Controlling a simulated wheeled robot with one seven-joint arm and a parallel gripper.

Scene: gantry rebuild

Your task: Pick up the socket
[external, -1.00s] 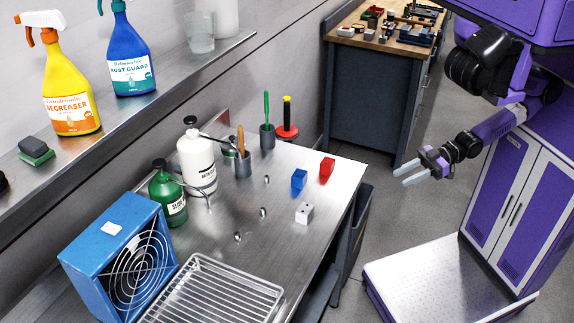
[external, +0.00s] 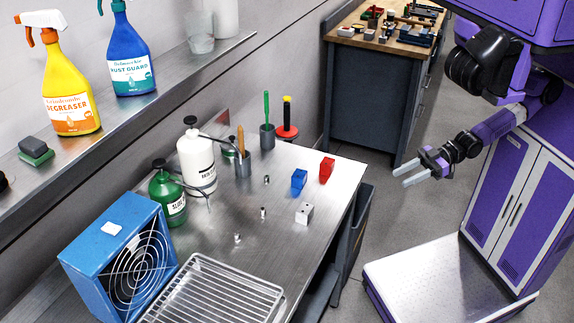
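Three small shiny metal pieces stand on the steel bench. One is near the middle back (external: 266,180), one is in the middle (external: 263,213), and one is nearer the wire rack (external: 237,238). They look like short cylinders and could be sockets, but they are too small to tell apart. My gripper (external: 399,178) is to the right of the bench, over the floor and well apart from these pieces. Its two pale fingers are spread, with nothing between them.
A blue block (external: 299,180), red block (external: 326,170) and light block with holes (external: 304,213) stand near the bench's right edge. A wire rack (external: 222,290), blue fan box (external: 115,250), green bottle (external: 167,198) and white bottle (external: 197,160) stand left. The bench (external: 275,258) has bare room around the metal pieces.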

